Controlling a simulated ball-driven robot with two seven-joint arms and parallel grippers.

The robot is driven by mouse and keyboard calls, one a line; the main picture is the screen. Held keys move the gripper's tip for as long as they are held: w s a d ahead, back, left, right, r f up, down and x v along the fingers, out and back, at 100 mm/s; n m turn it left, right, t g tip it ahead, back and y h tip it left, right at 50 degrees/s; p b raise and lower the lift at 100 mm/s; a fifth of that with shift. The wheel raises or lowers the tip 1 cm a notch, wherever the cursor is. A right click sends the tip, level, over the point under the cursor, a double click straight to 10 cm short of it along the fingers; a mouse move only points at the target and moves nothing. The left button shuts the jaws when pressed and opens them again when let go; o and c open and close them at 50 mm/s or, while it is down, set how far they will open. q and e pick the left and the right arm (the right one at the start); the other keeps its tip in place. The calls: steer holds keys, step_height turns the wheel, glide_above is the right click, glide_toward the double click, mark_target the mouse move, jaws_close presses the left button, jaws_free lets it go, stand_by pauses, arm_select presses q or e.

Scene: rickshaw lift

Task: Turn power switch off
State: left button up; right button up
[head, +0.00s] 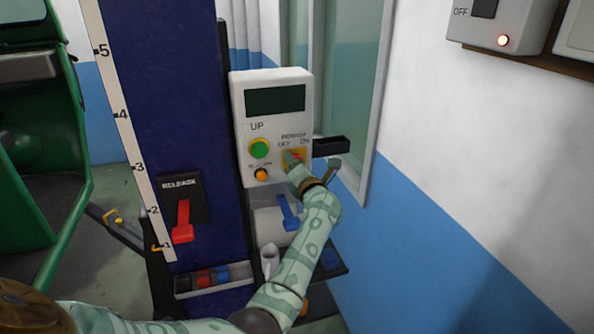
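The white control box (238,115) hangs on the blue lift column at centre. It has a dark display, a green UP button (259,149) and an orange button (261,175). The power switch (298,154) is at its lower right, with a yellow plate and some red, labelled OFF on the left and ON on the right. My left arm comes in from the lower left, and its gripper (294,168) is at the switch, covering part of it. I cannot tell whether its fingers are open or whether they touch. The switch's setting is hard to read. My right gripper is not in view.
A red RELEASE lever (183,222) is on the column. A blue lever (288,213) sits below the control box. A grey wall box (498,20) with a lit red lamp is at upper right. A green vehicle (55,150) stands left.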

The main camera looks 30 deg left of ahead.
arm_select(q)
steer(key=shift+n, duration=0.5)
steer(key=o, duration=1)
steer(key=shift+w, duration=0.1)
steer(key=shift+d, duration=0.15)
